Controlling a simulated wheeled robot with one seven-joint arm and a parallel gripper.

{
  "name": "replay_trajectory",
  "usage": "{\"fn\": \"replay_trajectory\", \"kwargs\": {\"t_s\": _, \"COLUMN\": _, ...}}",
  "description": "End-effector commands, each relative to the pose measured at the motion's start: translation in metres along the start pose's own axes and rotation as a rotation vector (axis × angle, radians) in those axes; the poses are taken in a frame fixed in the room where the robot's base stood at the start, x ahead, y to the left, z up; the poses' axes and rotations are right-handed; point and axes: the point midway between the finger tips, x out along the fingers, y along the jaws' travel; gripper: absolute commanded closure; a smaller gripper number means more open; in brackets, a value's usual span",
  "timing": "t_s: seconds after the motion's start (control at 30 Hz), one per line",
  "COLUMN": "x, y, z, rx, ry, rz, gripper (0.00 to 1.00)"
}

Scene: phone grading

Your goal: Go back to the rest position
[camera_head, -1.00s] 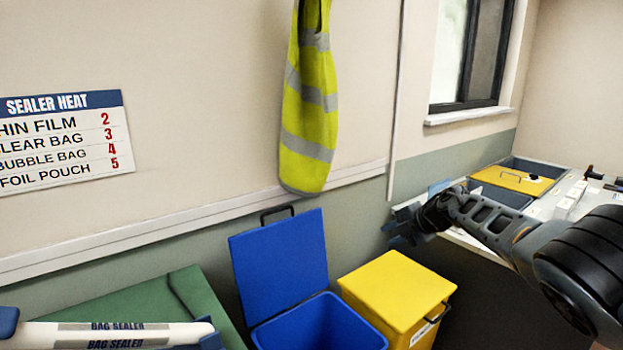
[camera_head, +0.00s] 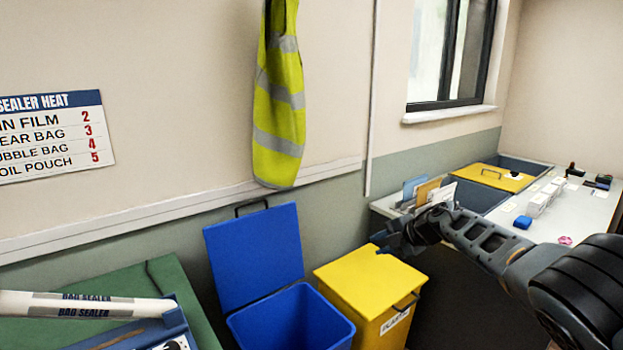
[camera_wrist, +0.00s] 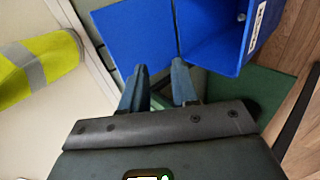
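My gripper (camera_head: 400,243) is at the end of my arm on the right in the head view, in front of the wall end of the white table and above the right side of the yellow bin. In the wrist view my gripper (camera_wrist: 160,82) shows two blue-grey fingers standing apart with nothing between them. The blue bin's raised lid (camera_wrist: 130,35) and the blue bin (camera_wrist: 225,35) lie beyond the fingertips there.
A blue bin (camera_head: 338,325) with its lid up and a closed yellow bin (camera_head: 372,280) stand by the wall. A white table (camera_head: 590,205) with small items is at the right. A bag sealer (camera_head: 85,305) is at lower left. A hi-vis vest (camera_head: 279,100) hangs on the wall.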

Motion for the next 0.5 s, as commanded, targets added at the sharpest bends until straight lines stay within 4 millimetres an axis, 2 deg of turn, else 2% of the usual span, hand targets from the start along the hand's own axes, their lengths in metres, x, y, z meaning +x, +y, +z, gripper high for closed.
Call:
{"fn": "replay_trajectory", "kwargs": {"t_s": 0.27, "x": 0.035, "y": -0.026, "z": -0.05, "rx": 0.052, "ry": 0.082, "rz": 0.073, "gripper": 0.71}}
{"fn": "replay_trajectory", "kwargs": {"t_s": 0.37, "x": 0.05, "y": -0.038, "z": -0.074, "rx": 0.083, "ry": 0.119, "rz": 0.11, "gripper": 0.71}}
{"fn": "replay_trajectory", "kwargs": {"t_s": 0.5, "x": 0.071, "y": -0.062, "z": -0.121, "rx": 0.151, "ry": 0.184, "rz": 0.183, "gripper": 0.71}}
